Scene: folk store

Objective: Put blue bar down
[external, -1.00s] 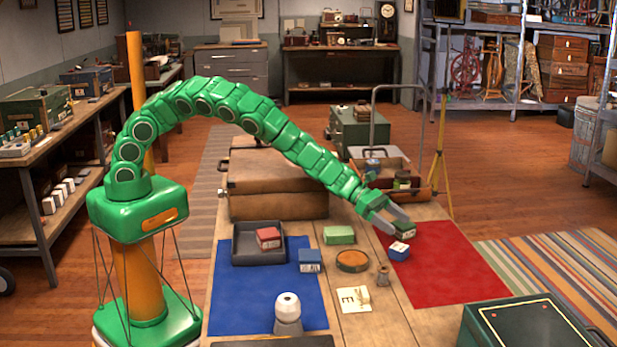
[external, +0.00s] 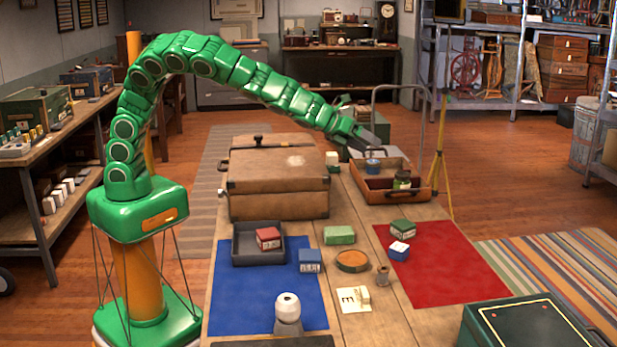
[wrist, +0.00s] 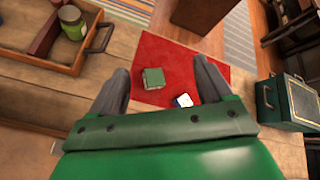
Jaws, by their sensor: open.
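My gripper (external: 374,143) is open and empty, raised in the air near the wooden tray. In the wrist view its two fingers (wrist: 160,82) stand wide apart, with nothing held between them. A small blue block with a white top (external: 399,250) rests at the left part of the red mat (external: 450,268); the wrist view shows it (wrist: 184,100) low, near the right finger. A green block (external: 402,227) sits just behind it on the red mat. Another blue block with a pale label (external: 310,261) lies on the blue mat (external: 240,300), right of the grey tray.
The grey tray (external: 244,258) holds a red block (external: 268,238). A light green block (external: 339,235), a round orange-topped dish (external: 352,261) and a small spool (external: 382,276) stand between the mats. A large brown case (external: 278,200) and the wooden tray (external: 390,195) occupy the back.

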